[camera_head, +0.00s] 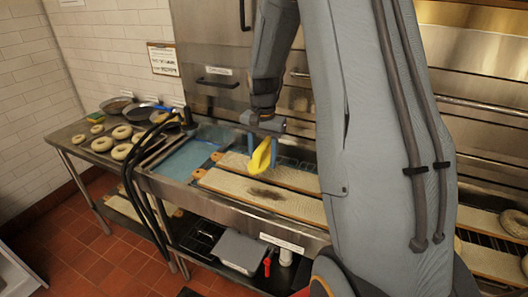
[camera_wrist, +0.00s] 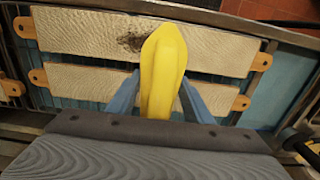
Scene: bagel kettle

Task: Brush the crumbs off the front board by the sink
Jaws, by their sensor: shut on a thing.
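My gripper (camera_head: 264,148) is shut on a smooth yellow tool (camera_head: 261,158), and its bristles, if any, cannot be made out. In the wrist view the tool (camera_wrist: 163,65) juts out between the blue fingers (camera_wrist: 161,98). The front board (camera_head: 228,183) is a long pale board with tan end tabs, lying across the sink. Dark crumbs (camera_head: 266,194) lie in a patch near its middle. In the wrist view the patch (camera_wrist: 130,42) is just left of the tool's tip, on the front board (camera_wrist: 215,52). The tool appears held above the boards; contact cannot be told.
A second pale board (camera_head: 290,177) lies behind the front one. Blue water (camera_head: 185,160) shows at the sink's left. A steel counter (camera_head: 75,148) at the left bears several bagels and pans. Black hoses (camera_head: 133,185) hang at the sink's left end. A grey bin (camera_head: 240,250) sits below.

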